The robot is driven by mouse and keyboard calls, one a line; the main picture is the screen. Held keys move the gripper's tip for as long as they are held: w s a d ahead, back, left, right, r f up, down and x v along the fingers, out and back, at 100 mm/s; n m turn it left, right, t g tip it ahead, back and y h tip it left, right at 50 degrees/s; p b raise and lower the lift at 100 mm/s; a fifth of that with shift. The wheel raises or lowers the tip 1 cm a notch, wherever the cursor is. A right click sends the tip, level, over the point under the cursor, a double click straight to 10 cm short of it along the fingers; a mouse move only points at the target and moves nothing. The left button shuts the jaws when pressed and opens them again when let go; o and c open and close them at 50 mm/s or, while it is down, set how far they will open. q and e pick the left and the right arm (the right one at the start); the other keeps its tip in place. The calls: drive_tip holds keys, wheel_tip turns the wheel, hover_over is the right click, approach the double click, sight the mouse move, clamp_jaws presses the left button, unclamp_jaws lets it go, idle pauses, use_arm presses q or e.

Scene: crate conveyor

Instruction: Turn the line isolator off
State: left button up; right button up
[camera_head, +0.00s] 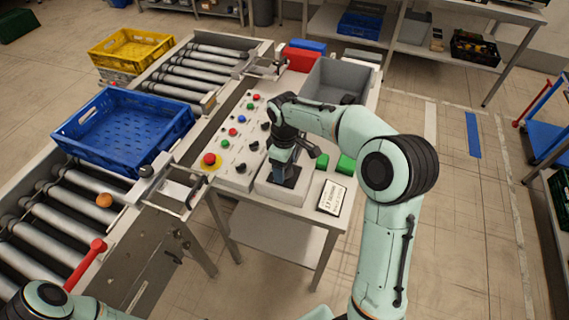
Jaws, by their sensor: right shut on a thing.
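The line isolator is a pale grey box (282,193) at the near end of the control table, with a dark face on top. My right gripper (284,171) points down onto it from above and is shut on its handle. The handle is mostly hidden by the gripper, so its angle cannot be told. Beside the box is the sloped control panel (229,172) with coloured buttons, black knobs and a red mushroom button (209,159) on a yellow disc. My left arm shows only at the lower left corner, and its gripper is out of view.
A sign card (332,197) and green blocks (346,164) lie right of the isolator. A grey bin (325,78) stands behind.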

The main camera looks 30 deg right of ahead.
drive_tip(key=shift+n, duration=0.3)
drive_tip(key=o, duration=1)
drive_tip(key=shift+o, duration=0.2)
wheel_tip(320, 180, up, 14)
drive_tip(key=shift+f, duration=0.25)
idle(0.3)
